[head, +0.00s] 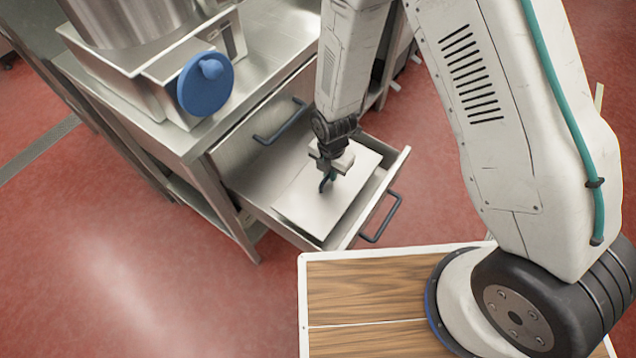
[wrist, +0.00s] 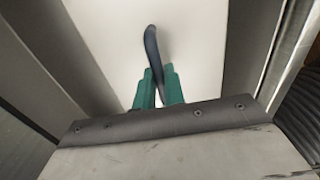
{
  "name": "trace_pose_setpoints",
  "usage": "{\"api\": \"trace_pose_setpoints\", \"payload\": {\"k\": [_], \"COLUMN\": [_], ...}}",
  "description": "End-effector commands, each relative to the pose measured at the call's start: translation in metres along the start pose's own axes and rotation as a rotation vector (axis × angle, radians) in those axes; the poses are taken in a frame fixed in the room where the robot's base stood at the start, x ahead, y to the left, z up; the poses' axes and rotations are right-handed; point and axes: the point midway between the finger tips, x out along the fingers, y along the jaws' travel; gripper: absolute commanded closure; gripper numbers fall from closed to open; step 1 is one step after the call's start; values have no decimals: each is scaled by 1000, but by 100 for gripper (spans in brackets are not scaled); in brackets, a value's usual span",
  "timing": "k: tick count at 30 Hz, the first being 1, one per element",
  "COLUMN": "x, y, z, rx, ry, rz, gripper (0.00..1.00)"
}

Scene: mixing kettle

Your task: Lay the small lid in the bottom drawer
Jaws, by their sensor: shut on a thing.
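The small lid (head: 318,203) is a flat, pale metal plate with a dark, curved handle. It lies within the outline of the open bottom drawer (head: 342,240), over its inside. I cannot tell whether it touches the drawer floor. My gripper (head: 327,182) points down from above and is shut on the lid's handle. In the wrist view the green fingers (wrist: 158,90) close around the dark handle (wrist: 152,48), with the pale plate (wrist: 200,45) below. The drawer's dark bar handle (head: 382,220) is on its front. Part of the lid's middle is hidden by the gripper.
A closed drawer front with a dark handle (head: 280,122) sits above the open drawer. On the steel counter (head: 262,75) stand a metal vessel (head: 125,20) and a round blue knobbed part (head: 205,88). My wood-topped base is in front; red floor (head: 130,270) is clear at left.

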Motion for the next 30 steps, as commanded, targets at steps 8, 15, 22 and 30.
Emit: {"api": "trace_pose_setpoints", "payload": {"k": [8,15,22,30], "x": [38,72,79,81], "y": [0,0,0,0], "z": [0,0,0,0], "rx": [1,2,2,2], "ry": [0,1,0,0], "rz": [-1,-1,0,0], "gripper": [100,100,100,72]}}
